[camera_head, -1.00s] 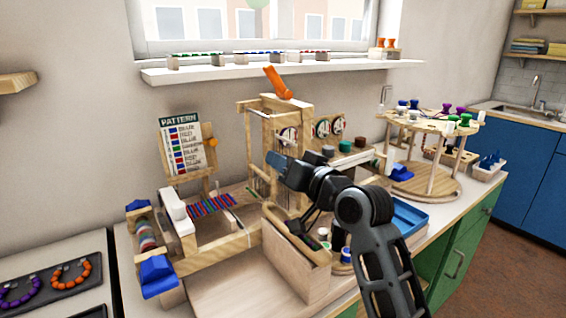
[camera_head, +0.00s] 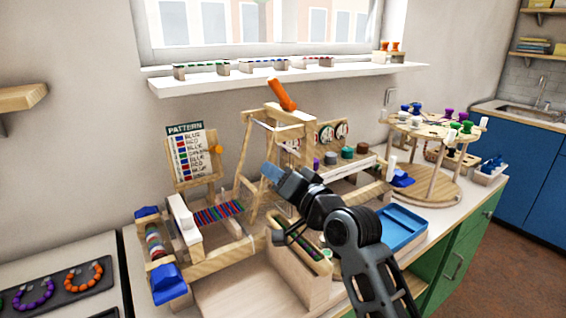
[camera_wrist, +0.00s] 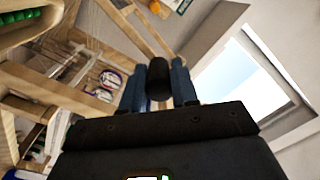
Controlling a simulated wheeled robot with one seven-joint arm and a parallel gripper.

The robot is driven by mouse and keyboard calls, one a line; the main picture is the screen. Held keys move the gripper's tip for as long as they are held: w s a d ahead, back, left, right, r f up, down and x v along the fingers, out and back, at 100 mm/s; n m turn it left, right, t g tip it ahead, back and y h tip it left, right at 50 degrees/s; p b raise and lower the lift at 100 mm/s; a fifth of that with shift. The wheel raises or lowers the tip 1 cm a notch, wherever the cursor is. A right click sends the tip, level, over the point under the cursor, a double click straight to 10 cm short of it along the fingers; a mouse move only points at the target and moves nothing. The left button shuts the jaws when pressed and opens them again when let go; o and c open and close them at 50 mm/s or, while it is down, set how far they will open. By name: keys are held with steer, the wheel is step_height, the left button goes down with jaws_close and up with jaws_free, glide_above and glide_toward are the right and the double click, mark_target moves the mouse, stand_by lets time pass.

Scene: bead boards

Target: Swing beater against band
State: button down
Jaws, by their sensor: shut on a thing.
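The beater (camera_head: 243,160) is a wooden frame hung from the loom's top. It slants down and left toward the band, its lower end a little apart from it. The band (camera_head: 218,212), with red, blue and green stripes, lies across the loom at left. My gripper (camera_head: 270,173) is at the right of the beater. In the wrist view my gripper (camera_wrist: 159,75) has its blue fingertips shut on a dark round handle (camera_wrist: 158,80), which seems to be the beater's. Where the handle joins the beater is hidden.
A pattern card (camera_head: 187,155) stands behind the band. An orange lever (camera_head: 281,94) tops the loom. A blue tray (camera_head: 402,228) and a round stand with spools (camera_head: 436,185) are at right. The window shelf (camera_head: 285,78) runs above.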

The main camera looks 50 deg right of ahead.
steer(key=shift+w+a+r+m, duration=0.1)
steer(key=shift+a+m, duration=0.15)
steer(key=shift+m, duration=0.05)
